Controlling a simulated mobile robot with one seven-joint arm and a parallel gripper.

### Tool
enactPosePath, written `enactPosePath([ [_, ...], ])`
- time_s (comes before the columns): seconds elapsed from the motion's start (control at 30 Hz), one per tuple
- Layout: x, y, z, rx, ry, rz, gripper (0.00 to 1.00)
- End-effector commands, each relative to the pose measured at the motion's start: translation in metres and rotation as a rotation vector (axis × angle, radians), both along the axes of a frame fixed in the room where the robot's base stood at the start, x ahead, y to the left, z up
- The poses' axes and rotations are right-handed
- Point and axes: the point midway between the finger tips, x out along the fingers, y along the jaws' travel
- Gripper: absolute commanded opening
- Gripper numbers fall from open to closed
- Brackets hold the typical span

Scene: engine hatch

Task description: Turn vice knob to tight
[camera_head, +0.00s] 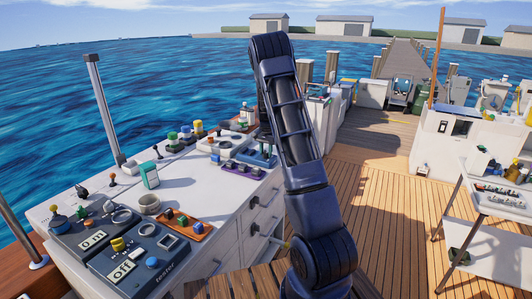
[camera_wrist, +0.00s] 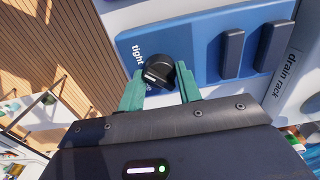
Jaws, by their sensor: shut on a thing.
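The vice knob (camera_wrist: 157,70) is round and black, with a pale mark on its near side. It sits on a blue vice panel (camera_wrist: 195,50) in the wrist view. The word "tight" is printed on the panel to the left of the knob; other lettering below is partly hidden by knob and fingers. My gripper (camera_wrist: 160,76) has green fingers on either side of the knob and is shut on it. In the head view my arm hides the gripper and the knob.
Two dark blue raised blocks (camera_wrist: 232,52) stand right of the knob. In the head view, the white counter (camera_head: 127,182) carries a tester panel (camera_head: 140,258), an orange tray (camera_head: 187,226) and several small items. Wooden decking lies right.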

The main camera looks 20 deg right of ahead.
Motion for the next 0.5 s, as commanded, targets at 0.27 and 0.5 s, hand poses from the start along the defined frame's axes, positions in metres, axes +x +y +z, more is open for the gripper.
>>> enactPosePath([
  [0.27, 0.0004, -0.0001, 0.0006, 0.000, -0.001, 0.000, 0.12],
  [0.5, 0.0004, -0.0001, 0.0004, 0.000, -0.001, 0.000, 0.56],
])
